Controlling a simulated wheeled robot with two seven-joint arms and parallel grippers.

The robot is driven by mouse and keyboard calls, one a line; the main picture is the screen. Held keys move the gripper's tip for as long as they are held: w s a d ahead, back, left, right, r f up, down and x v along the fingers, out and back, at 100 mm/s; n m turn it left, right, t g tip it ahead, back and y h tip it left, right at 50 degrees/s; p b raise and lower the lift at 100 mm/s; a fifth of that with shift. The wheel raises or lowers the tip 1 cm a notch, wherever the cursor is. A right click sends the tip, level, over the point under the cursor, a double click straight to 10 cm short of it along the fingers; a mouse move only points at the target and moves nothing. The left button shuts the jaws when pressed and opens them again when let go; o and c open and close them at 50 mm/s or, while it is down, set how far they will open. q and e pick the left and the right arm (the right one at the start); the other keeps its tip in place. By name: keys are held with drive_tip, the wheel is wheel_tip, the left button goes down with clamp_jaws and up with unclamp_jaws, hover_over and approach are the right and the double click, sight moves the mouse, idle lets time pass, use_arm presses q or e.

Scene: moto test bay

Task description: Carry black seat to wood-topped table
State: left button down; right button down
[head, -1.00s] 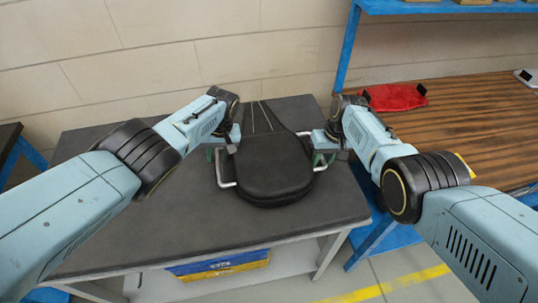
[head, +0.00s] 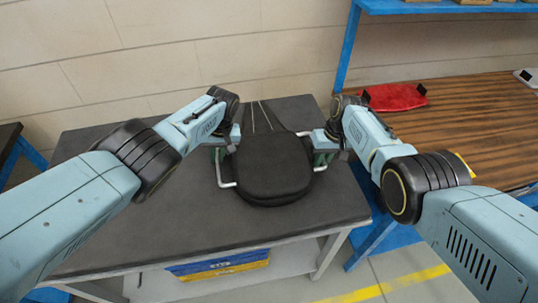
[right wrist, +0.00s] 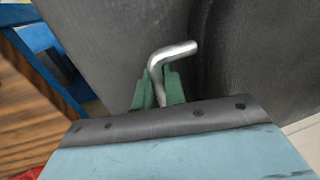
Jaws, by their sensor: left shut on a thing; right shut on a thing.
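The black seat (head: 273,170) is on or just above the dark-topped table (head: 130,225); I cannot tell which. It has a bent silver handle on each side. My left gripper (head: 222,152) is shut on the left handle (head: 219,174). My right gripper (head: 322,158) is shut on the right handle. In the right wrist view the green fingers of my right gripper (right wrist: 158,88) close around the silver handle (right wrist: 172,54), beside the seat's dark side (right wrist: 250,50). The wood-topped table (head: 460,125) stands to the right.
A red item (head: 396,97) lies at the back left of the wood top, under a blue-framed shelf (head: 440,6). A small white device (head: 527,77) is at its far right. A blue and yellow crate (head: 218,266) sits under the dark table. The wood top's middle is clear.

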use_arm(q)
drive_tip(key=shift+w+r, duration=0.1)
drive_tip(key=shift+r, duration=0.05)
use_arm(e)
drive_tip(key=shift+w+r, duration=0.1)
drive_tip(key=shift+r, duration=0.05)
idle(0.6)
